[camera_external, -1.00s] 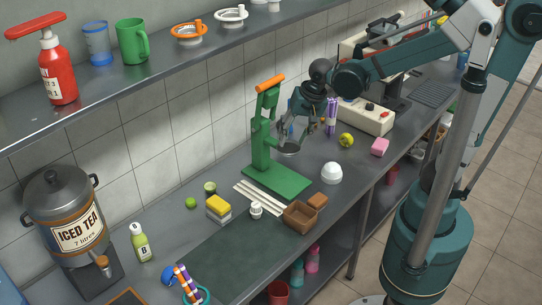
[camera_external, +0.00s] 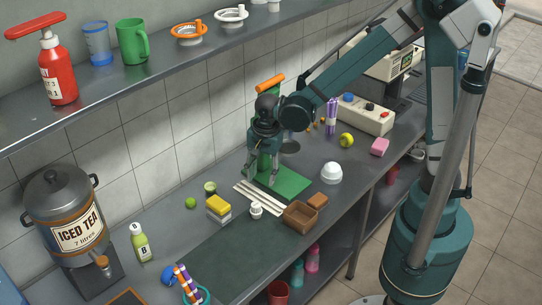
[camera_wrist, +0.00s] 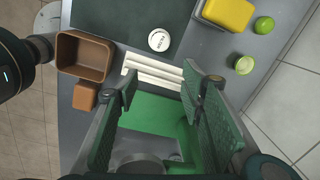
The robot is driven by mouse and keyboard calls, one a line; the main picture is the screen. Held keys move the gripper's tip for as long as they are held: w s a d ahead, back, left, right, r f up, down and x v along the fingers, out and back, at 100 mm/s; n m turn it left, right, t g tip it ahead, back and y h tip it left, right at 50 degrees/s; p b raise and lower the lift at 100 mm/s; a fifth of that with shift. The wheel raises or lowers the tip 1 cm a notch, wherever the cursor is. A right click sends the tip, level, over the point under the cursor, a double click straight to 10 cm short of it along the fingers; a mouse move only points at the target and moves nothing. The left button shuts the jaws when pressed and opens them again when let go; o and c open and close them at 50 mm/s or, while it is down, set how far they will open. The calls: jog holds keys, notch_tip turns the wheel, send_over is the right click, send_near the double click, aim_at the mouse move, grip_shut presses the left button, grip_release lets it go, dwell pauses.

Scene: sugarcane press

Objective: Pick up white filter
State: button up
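My gripper (camera_external: 262,177) points down over the counter at the green press, far below and in front of the shelf. In the wrist view my gripper (camera_wrist: 159,77) is open, with nothing between its fingers. The green press base (camera_wrist: 150,113) and white sticks (camera_wrist: 154,70) lie beyond the fingertips.
The green press (camera_external: 290,183) stands close by my gripper. A white dome (camera_external: 331,173), brown box (camera_external: 299,216), small white jar (camera_external: 256,210) and yellow sponge (camera_external: 217,204) stand nearby on the counter. A green mug (camera_external: 132,42) stands left of the filters on the shelf.

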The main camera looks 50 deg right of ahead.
jog(key=m, duration=0.2)
send_over(256, 205)
jog(key=shift+g, duration=0.4)
jog(key=f, duration=0.5)
jog(key=shift+w+a+f, duration=0.1)
jog(key=shift+w+f, duration=0.05)
jog(key=shift+w, duration=0.1)
jog(key=shift+f, duration=1.3)
jog(key=shift+s+f+b, duration=0.1)
jog(key=shift+f+b, duration=0.45)
jog(key=shift+f, duration=2.05)
jog(key=c, duration=0.8)
